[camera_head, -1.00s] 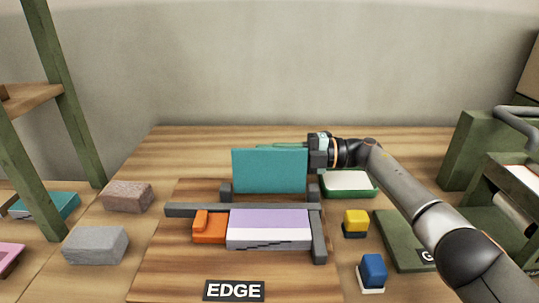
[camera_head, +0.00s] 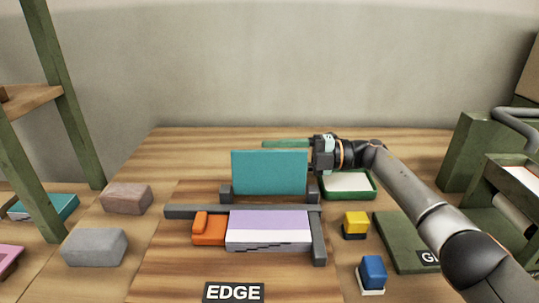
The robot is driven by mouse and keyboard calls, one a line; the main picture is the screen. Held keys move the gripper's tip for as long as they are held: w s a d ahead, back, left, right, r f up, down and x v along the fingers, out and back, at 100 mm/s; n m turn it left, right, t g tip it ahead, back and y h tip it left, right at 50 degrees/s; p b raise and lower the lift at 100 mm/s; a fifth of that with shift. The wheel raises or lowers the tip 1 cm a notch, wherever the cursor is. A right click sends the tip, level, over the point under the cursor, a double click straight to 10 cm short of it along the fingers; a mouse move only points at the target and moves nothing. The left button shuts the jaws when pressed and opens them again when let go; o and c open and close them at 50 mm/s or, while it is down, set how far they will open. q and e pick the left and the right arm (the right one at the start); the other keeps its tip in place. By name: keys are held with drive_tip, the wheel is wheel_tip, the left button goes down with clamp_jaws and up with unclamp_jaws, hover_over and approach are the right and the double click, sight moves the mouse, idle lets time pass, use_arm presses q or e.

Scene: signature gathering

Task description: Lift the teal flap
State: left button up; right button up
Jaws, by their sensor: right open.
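The teal flap (camera_head: 269,173) stands upright between two dark grey posts behind the paper stack, its broad face toward me. My right gripper (camera_head: 309,149) is just beyond the flap's upper right corner, at about its top edge. It is open, and I see no contact with the flap; part of its jaws is hard to make out. A green bar (camera_head: 285,144) shows behind the flap's top right, beside the gripper. My left gripper is not in view.
A purple and white stack (camera_head: 268,228) with an orange piece (camera_head: 209,229) lies before the flap, against grey rails. A green tray (camera_head: 349,185), yellow stamp (camera_head: 355,223) and blue stamp (camera_head: 373,271) stand to the right. Grey (camera_head: 95,247) and brownish (camera_head: 126,198) blocks sit left.

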drive_tip(key=d+b, duration=0.1)
drive_tip(key=d, duration=1)
drive_tip(key=shift+d, duration=0.15)
